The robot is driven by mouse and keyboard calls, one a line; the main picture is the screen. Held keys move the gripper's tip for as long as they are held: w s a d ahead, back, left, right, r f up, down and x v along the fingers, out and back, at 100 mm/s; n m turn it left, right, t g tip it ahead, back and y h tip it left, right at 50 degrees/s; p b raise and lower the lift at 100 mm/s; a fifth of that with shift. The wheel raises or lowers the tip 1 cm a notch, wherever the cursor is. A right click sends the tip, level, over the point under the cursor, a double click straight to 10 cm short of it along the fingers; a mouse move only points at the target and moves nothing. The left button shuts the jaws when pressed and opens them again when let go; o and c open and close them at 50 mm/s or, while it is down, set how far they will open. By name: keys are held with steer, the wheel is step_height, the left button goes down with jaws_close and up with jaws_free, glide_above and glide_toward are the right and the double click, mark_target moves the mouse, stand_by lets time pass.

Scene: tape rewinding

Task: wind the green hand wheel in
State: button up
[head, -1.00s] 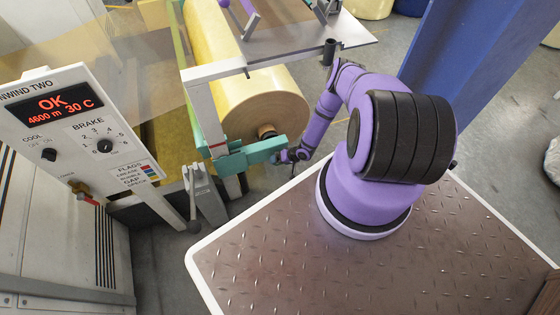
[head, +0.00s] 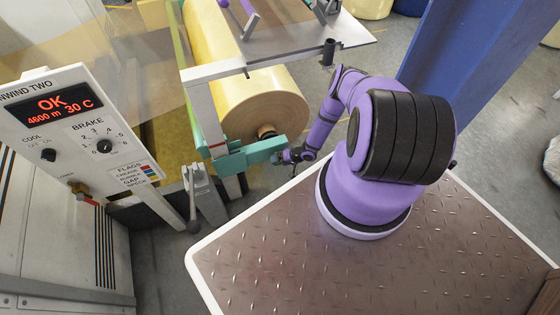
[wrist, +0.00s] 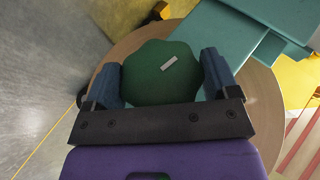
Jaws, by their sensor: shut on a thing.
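The green hand wheel (wrist: 160,77) shows in the wrist view, with a lobed rim and a pale rectangular mark near its middle. My gripper (wrist: 163,75) is shut on it, one blue finger against each side. In the head view my gripper (head: 283,157) is small, at the end of the teal bracket (head: 243,156), and the wheel itself is hard to make out there. The teal bracket also shows behind the wheel in the wrist view (wrist: 219,31).
The large yellow roll (head: 262,105) sits just behind the bracket. The control panel (head: 75,125) stands at the left, its display reading OK, 4600 m and 30 C. Bare floor (head: 264,180) shows below my gripper.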

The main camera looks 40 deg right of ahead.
steer(key=o, duration=0.8)
steer(key=v, duration=1.1)
